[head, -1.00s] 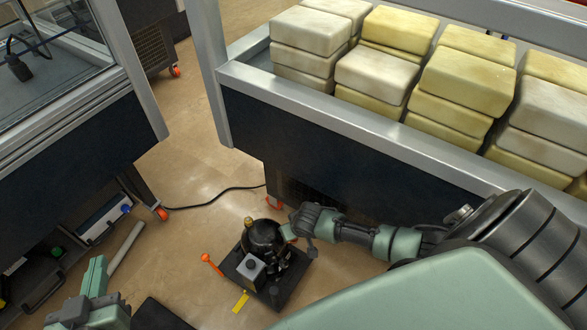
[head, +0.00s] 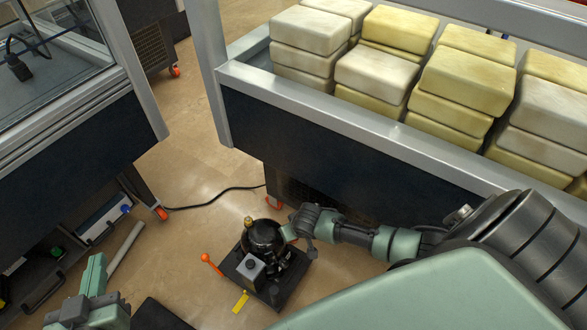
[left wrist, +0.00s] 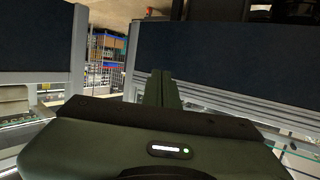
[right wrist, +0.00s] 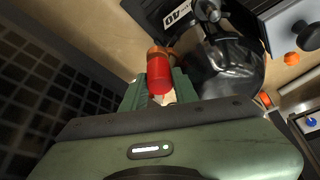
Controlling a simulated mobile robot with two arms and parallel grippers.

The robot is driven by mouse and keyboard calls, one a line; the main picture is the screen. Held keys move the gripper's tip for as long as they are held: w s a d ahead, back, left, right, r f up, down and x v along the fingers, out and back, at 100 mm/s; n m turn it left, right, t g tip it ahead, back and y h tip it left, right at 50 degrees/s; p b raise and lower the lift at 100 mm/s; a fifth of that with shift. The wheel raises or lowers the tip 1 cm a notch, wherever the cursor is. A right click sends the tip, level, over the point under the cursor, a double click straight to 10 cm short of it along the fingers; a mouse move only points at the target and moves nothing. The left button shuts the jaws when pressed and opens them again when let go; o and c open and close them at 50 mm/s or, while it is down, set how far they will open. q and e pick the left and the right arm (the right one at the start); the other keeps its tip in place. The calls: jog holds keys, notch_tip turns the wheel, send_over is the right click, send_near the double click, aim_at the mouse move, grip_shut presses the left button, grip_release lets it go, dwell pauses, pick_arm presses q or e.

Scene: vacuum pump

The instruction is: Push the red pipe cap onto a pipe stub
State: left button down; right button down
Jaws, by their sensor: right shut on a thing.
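The dark vacuum pump (head: 262,240) stands on the floor with a grey box on it, and its black body also shows in the right wrist view (right wrist: 228,68). My right gripper (head: 290,231) is at the pump's right side. In the right wrist view, it (right wrist: 158,88) is shut on the red pipe cap (right wrist: 159,72). An orange-brown piece (right wrist: 159,50) shows at the cap's far end; I cannot tell whether the cap sits over a stub there. My left gripper (head: 95,275) is low at the left, away from the pump; its fingers look together and empty.
A bin of stacked pale blocks (head: 330,118) stands behind the pump. A glass-sided cabinet (head: 85,140) is at the left. A black cable (head: 215,195) and a grey tube (head: 126,246) lie on the floor.

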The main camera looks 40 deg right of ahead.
pick_arm(q)
jog(key=shift+r, duration=0.15)
pick_arm(e)
jog(key=shift+f, duration=0.1)
pick_arm(q)
jog(key=shift+r+t, duration=0.3)
pick_arm(e)
jog(key=shift+s+f, duration=0.1)
jog(key=shift+f, duration=0.05)
pick_arm(q)
jog(key=shift+r, duration=0.1)
pick_arm(e)
jog(key=shift+f, duration=0.1)
